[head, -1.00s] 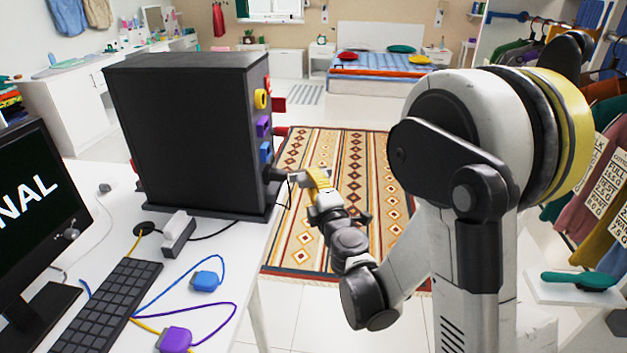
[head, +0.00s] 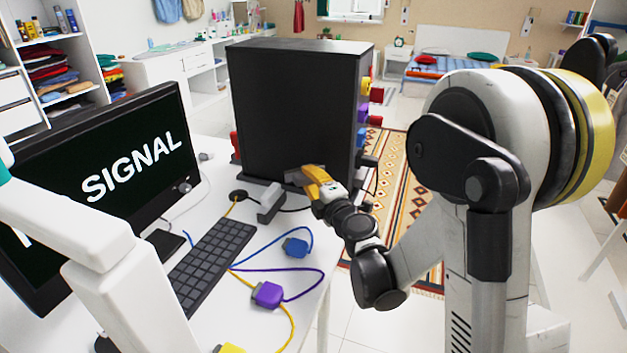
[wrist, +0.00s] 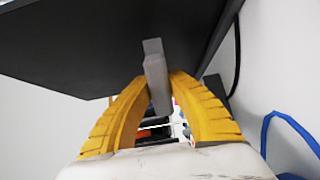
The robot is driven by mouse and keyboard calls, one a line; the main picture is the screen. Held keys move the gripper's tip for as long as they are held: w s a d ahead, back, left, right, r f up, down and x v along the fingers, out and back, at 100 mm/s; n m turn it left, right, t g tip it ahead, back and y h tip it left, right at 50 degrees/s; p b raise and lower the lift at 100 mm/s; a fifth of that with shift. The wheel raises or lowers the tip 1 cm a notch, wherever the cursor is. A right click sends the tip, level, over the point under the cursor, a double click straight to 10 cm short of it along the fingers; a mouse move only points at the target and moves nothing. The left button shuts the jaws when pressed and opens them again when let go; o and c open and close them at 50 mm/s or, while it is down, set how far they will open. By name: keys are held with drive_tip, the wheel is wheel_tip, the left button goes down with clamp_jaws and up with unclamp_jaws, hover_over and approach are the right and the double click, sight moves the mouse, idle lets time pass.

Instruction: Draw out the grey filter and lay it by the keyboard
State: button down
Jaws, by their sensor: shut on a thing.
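My gripper (head: 308,178) has yellow fingers and is shut on the grey filter (head: 292,177), beside the lower near side of the black computer tower (head: 285,110). In the wrist view the filter (wrist: 156,72) is a narrow grey bar standing up between the two fingertips (wrist: 160,88). Part of it lies between the fingers, and the tower's dark panel (wrist: 100,40) fills the view behind it. The filter seems to be outside the tower; I cannot tell whether it touches it. The black keyboard (head: 212,262) lies on the white table, left of and nearer than my gripper.
A grey block (head: 270,204) on a black cable, a blue plug (head: 295,247) and a purple plug (head: 267,294) with cables lie right of the keyboard. A monitor (head: 100,190) stands left of it. Bare table shows between the keyboard and the plugs.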

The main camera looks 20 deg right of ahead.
drive_tip(key=n+y, duration=0.1)
drive_tip(key=w+n+g+y, duration=0.1)
drive_tip(key=y, duration=0.1)
drive_tip(key=shift+w+a+r+p, duration=0.1)
drive_tip(key=shift+w+a+p, duration=0.15)
drive_tip(key=shift+p, duration=0.15)
drive_tip(key=shift+n+g+y+p, duration=0.3)
drive_tip(key=shift+n+g+y, duration=0.3)
drive_tip(key=shift+g+y, duration=0.1)
drive_tip(key=shift+d+f+n+g+y+p, duration=0.1)
drive_tip(key=shift+f+n+g+y+p, duration=0.2)
drive_tip(key=shift+n+g+y, duration=0.45)
drive_tip(key=s+d+n+g+y, duration=0.1)
drive_tip(key=s+f+n+g+y+p, duration=0.1)
drive_tip(key=s+g, duration=0.1)
drive_tip(key=s+d+n+g+y, duration=0.1)
drive_tip(key=n, duration=0.1)
drive_tip(key=shift+s+d+f+g, duration=0.25)
drive_tip(key=shift+d+f, duration=0.05)
drive_tip(key=shift+f, duration=0.1)
drive_tip(key=shift+s+f, duration=0.1)
drive_tip(key=shift+f, duration=0.2)
drive_tip(key=shift+f+b, duration=1.75)
drive_tip(key=shift+f, duration=1.2)
